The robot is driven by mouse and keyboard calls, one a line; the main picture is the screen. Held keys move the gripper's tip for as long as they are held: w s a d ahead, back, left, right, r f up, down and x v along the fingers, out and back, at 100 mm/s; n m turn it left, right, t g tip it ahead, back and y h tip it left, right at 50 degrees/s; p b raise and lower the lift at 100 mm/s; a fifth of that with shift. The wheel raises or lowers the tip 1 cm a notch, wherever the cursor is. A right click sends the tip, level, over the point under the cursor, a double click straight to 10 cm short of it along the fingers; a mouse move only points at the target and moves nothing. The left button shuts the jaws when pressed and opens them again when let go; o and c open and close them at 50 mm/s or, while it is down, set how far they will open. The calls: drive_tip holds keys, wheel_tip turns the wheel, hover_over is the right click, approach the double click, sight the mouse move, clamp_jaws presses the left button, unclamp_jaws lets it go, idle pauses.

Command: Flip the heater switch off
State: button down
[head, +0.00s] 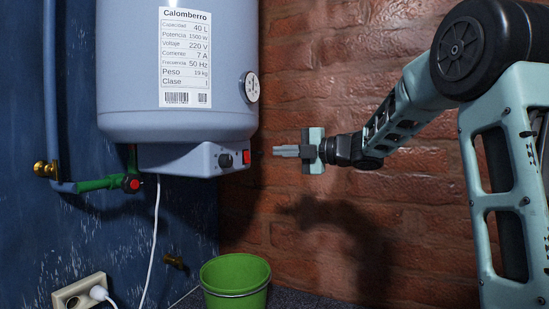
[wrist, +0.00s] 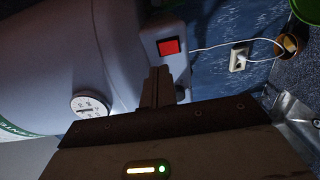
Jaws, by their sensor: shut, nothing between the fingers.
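The heater (head: 178,75) is a grey-white tank on the wall, with a control box on its underside. In the wrist view the red switch (wrist: 169,46) shows just beyond my fingertips. My gripper (head: 275,151) is shut and empty, to the right of the switch at about its height, with its fingers pointing left at it. A small gap shows between the fingertips and the switch in the head view. I cannot tell whether the switch is on or off.
A round gauge (head: 252,87) sits on the tank above the switch. A green pipe with a red valve (head: 131,184) is at the left. A green bucket (head: 235,281) stands below, near a wall socket (head: 80,293) with a plugged white cable. The brick wall is behind my arm.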

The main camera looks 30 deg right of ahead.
drive_tip(key=b+v, duration=0.2)
drive_tip(key=v, duration=0.4)
drive_tip(key=shift+s, duration=0.2)
drive_tip(key=shift+d+r, duration=0.1)
drive_tip(key=shift+d, duration=0.05)
drive_tip(key=w+a+f+m+t+h+b, duration=0.1)
drive_tip(key=w+a+f+m+h+b, duration=0.2)
drive_tip(key=w+a+m, duration=0.4)
drive_tip(key=s+a+f+m+g+h, duration=0.2)
drive_tip(key=s+a+f+m, duration=0.2)
drive_tip(key=a+f, duration=0.45)
drive_tip(key=s+a+f+m+g+h, duration=0.2)
drive_tip(key=s+a+f+m, duration=0.15)
drive_tip(key=a+f, duration=0.5)
drive_tip(key=s+a+f+g, duration=0.2)
drive_tip(key=s+f+g, duration=0.2)
drive_tip(key=s, duration=0.6)
drive_tip(key=s+a+f+m+g+h+b, duration=0.1)
drive_tip(key=s+a+f+g, duration=0.1)
drive_tip(key=s+f, duration=0.5)
drive_tip(key=s+a+f+m+g+h, duration=0.1)
drive_tip(key=s+f+g, duration=0.4)
drive_tip(key=s, duration=0.9)
drive_tip(key=shift+a+f+g, duration=0.3)
drive_tip(key=shift+a+f, duration=0.25)
drive_tip(key=shift+f, duration=0.1)
